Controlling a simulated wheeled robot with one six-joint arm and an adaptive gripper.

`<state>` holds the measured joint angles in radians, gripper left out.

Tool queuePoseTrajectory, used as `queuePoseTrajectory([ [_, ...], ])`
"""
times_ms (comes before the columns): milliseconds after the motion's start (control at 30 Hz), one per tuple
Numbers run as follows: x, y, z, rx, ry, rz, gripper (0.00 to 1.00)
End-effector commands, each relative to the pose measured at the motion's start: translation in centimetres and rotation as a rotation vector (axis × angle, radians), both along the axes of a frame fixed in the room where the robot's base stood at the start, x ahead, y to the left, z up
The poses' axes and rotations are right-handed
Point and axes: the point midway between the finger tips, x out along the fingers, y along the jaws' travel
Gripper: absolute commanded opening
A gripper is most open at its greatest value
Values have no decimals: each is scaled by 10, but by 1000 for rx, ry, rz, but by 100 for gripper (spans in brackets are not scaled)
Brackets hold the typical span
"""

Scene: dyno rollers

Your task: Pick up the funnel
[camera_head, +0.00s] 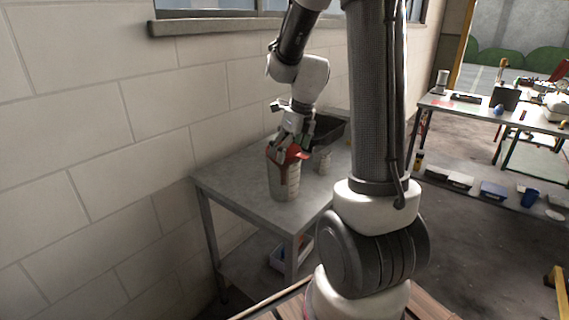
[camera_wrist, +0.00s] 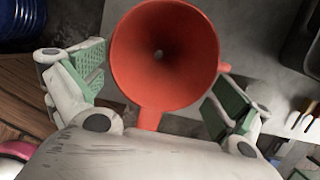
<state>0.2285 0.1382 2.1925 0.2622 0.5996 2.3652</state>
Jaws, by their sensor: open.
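The red funnel (camera_head: 285,155) sits mouth up in the top of a light grey container (camera_head: 284,183) on a grey metal table (camera_head: 236,184). In the wrist view the funnel (camera_wrist: 126,62) shows its wide round mouth, a dark inside with a small hole, and tabs at its right and lower edges. My gripper (camera_head: 288,150) is just above the funnel. In the wrist view my gripper (camera_wrist: 158,85) is open, with one green-padded finger on each side of the funnel. Both fingers look apart from it. The funnel's spout is hidden.
A black tray (camera_head: 328,130) stands behind on the same table, with a smaller light container (camera_head: 323,161) in front of it. A block wall (camera_head: 100,130) runs close along the table's left side. A second table (camera_head: 460,105) with several items stands at the right.

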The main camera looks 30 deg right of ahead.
Motion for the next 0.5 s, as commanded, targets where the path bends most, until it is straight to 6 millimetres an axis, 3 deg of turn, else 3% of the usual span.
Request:
queuePoseTrajectory([
  [100,3,1,-10,0,0,0,100],
  [333,3,1,-10,-1,-1,1,100],
  [500,3,1,-10,-1,-1,2,71],
])
